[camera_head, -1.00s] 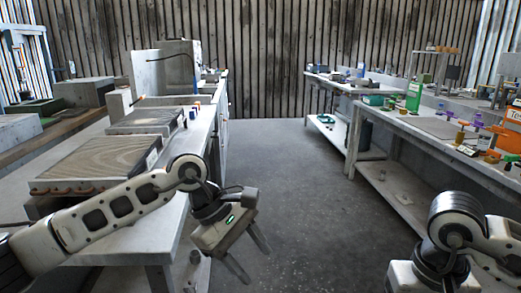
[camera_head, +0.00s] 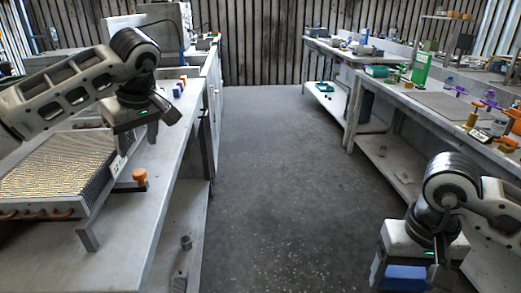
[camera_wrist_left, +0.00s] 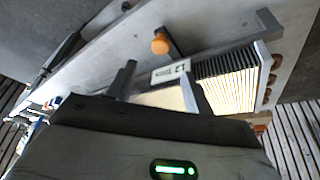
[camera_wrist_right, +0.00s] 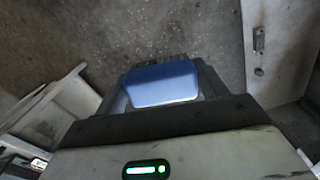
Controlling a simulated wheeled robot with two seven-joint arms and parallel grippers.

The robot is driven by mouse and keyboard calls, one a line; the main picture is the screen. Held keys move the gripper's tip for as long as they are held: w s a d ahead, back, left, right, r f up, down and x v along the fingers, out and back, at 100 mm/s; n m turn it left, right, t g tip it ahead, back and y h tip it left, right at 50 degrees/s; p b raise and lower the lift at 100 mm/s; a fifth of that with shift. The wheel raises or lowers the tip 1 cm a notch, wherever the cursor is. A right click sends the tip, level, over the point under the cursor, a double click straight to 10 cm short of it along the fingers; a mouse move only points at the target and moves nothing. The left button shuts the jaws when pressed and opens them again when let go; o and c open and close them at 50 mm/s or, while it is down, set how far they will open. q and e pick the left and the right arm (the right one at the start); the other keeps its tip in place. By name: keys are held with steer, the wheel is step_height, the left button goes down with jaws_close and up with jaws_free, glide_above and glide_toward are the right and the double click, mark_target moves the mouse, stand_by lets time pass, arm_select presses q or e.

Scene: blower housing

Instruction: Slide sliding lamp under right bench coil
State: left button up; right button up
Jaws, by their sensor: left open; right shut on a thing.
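A finned coil (camera_head: 58,165) with copper tube ends lies at the near end of the left bench. Its fins look bright, and its label in the left wrist view (camera_wrist_left: 171,72) seems to begin "L2". A dark bar with an orange knob (camera_head: 139,177) sticks out from the coil's side over the bench top; it may be the sliding lamp's handle. The rest is hidden. My left gripper (camera_head: 138,130) is open and empty above the bench, beyond the knob and apart from it.
The left bench top (camera_head: 165,215) is clear near its front edge. Small blue and yellow items (camera_head: 180,88) stand farther back. The aisle floor between is free.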

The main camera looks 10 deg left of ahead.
mark_target(138, 172)
arm_select(q)
steer(key=x, duration=0.9)
steer(key=shift+f, duration=0.2)
jaws_close()
